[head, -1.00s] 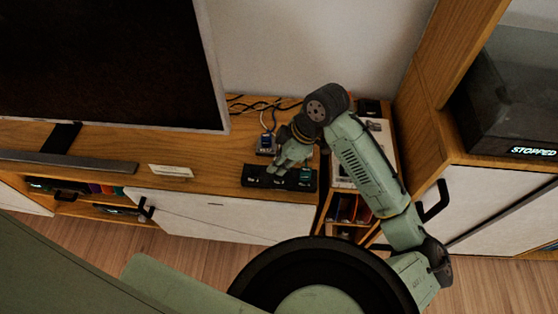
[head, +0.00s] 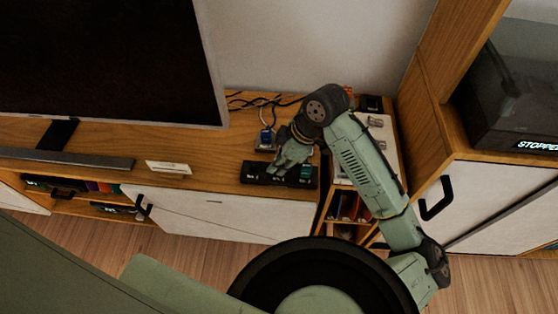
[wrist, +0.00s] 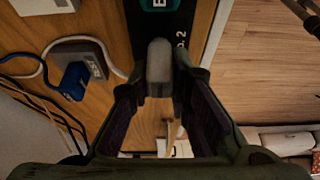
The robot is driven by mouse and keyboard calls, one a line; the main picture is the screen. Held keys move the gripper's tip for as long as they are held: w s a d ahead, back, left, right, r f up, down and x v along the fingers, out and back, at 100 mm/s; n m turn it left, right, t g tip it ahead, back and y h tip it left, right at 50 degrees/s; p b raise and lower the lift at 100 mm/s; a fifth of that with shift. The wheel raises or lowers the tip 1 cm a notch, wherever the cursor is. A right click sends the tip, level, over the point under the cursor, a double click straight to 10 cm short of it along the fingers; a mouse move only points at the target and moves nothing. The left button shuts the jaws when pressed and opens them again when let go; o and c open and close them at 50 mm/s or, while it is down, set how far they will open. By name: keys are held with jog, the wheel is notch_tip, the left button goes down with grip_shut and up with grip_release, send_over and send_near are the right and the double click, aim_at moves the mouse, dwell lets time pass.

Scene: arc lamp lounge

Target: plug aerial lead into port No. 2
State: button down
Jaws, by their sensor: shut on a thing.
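In the wrist view my gripper (wrist: 160,88) is shut on a grey plug (wrist: 159,62), taken to be the aerial lead's end. The plug reaches over the black port panel (wrist: 198,30), beside white lettering that ends in "2". I cannot tell whether the plug is seated in port No. 2 or just above it, as it covers the opening. In the head view the black panel (head: 258,179) lies on the wooden cabinet top, and my gripper (head: 281,167) is low over its middle, hiding part of it. The lead's cable is not clear.
A blue connector (wrist: 73,82) sits at a grey box (wrist: 90,58) with a white cable; it also shows in the head view (head: 266,136). Black cables (head: 255,103) run along the wall. The television (head: 110,60) stands left, and a small white card (head: 168,167) lies before it.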

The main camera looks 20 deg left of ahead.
jog(key=shift+f+b, duration=0.5)
jog(key=shift+f, duration=0.15)
jog(key=c, duration=1.4)
grip_release()
jog(key=v, duration=1.2)
